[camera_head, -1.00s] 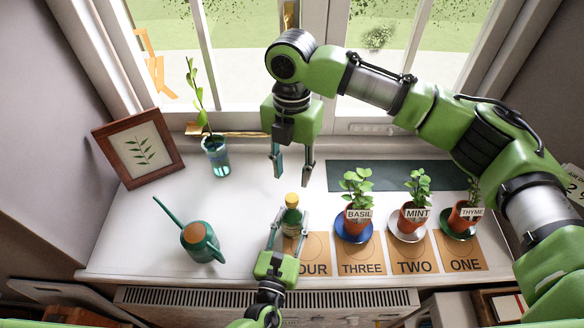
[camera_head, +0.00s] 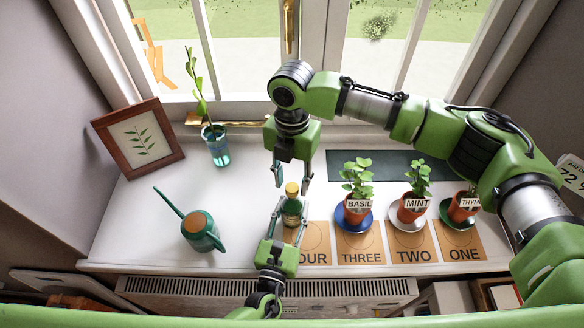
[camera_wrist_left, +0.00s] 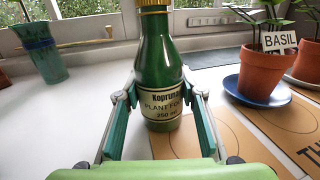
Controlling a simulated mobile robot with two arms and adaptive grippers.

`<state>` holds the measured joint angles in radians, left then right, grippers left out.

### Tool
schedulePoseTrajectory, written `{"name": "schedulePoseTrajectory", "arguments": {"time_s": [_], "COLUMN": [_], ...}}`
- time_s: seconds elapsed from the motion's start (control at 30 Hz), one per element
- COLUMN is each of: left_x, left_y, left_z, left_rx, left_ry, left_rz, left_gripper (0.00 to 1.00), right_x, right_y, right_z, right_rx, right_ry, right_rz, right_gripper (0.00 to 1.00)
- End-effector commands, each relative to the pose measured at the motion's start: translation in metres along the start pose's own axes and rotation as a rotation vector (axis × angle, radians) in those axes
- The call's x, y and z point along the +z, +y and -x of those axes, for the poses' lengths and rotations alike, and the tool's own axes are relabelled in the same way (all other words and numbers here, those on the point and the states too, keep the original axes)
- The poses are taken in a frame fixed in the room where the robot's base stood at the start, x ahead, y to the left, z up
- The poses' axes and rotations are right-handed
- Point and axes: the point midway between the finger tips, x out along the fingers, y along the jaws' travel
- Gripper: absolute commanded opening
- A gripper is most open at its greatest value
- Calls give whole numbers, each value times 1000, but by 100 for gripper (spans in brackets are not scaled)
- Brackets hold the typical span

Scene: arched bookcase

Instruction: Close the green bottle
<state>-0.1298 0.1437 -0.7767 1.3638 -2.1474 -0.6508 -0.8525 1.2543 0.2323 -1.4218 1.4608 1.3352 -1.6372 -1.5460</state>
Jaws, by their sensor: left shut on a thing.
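The green bottle (camera_head: 291,208) with a gold cap (camera_head: 291,188) on its top stands upright on the white sill, on or beside the card marked FOUR. In the left wrist view, the bottle (camera_wrist_left: 161,65) shows a "plant food" label, and the gold cap (camera_wrist_left: 153,4) is cut by the top edge. My left gripper (camera_head: 289,221) is shut on the bottle's body from the front, one finger on each side. My right gripper (camera_head: 291,182) points down from above. Its fingers are apart at about the cap's left and right; I cannot tell whether they touch it.
Potted basil (camera_head: 357,192), mint (camera_head: 413,207) and thyme (camera_head: 464,207) stand on saucers to the right. A watering can (camera_head: 201,231), a glass with a sprig (camera_head: 217,150) and a picture frame (camera_head: 138,141) are to the left. The sill between can and bottle is clear.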

Motion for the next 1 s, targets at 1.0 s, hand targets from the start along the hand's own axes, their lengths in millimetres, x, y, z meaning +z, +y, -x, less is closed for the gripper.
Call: {"name": "schedulePoseTrajectory", "arguments": {"time_s": [1.0], "left_x": [0], "left_y": [0], "left_z": [0], "left_rx": [0], "left_ry": [-1], "left_rz": [0], "left_gripper": [0], "right_x": [0], "right_y": [0], "right_z": [-10], "right_rx": [1], "right_ry": [2], "right_rz": [-273], "right_gripper": [0]}}
